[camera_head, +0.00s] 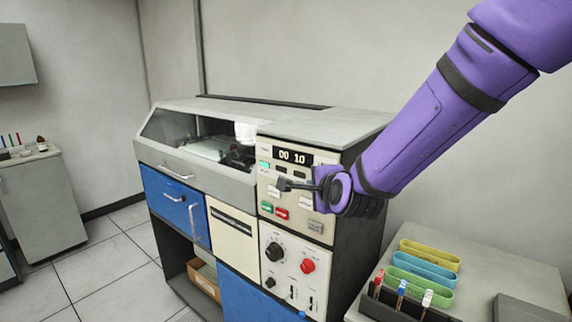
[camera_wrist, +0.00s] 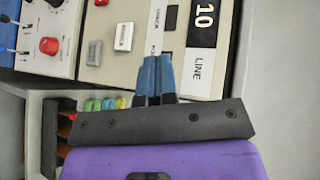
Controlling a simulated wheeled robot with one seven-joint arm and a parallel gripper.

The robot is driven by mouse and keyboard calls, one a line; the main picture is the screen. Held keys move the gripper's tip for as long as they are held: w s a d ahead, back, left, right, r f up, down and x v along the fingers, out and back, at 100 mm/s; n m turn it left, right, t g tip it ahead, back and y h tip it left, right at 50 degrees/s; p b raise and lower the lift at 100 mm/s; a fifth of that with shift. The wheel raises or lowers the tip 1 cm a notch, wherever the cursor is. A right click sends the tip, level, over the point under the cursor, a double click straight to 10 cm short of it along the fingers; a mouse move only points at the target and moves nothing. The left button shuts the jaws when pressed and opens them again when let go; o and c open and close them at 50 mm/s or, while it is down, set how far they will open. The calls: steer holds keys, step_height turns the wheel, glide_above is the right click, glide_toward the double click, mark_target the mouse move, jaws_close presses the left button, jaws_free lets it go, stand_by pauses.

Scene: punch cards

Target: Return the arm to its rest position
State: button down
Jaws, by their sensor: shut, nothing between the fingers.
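My purple arm (camera_head: 430,125) reaches in from the upper right in the head view. My gripper (camera_head: 284,184) points left, in front of the button panel (camera_head: 291,229) of a grey machine. In the wrist view the two blue fingers of my gripper (camera_wrist: 156,60) lie side by side, shut and empty. Their tips are over the panel, near a small button beside the "LINE" display (camera_wrist: 203,35). I cannot tell whether the tips touch the panel. The display reads 10 at its end. My wrist hides part of the panel's right side.
The machine has a blue drawer (camera_head: 176,199), a red knob (camera_head: 308,266) and a black knob (camera_head: 274,251). Open floor (camera_head: 110,255) lies left.

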steer(key=s+d+r+n+g+h, duration=0.2)
steer(key=s+d+r+n+g, duration=0.2)
steer(key=s+d+n, duration=0.3)
steer(key=s+d+r+n+g+h, duration=0.2)
steer(key=s+d+n, duration=0.6)
steer(key=s+d, duration=0.8)
steer(key=s+r+g, duration=0.2)
steer(key=s, duration=0.5)
steer(key=shift+s+d+r, duration=0.2)
steer(key=shift+s, duration=0.2)
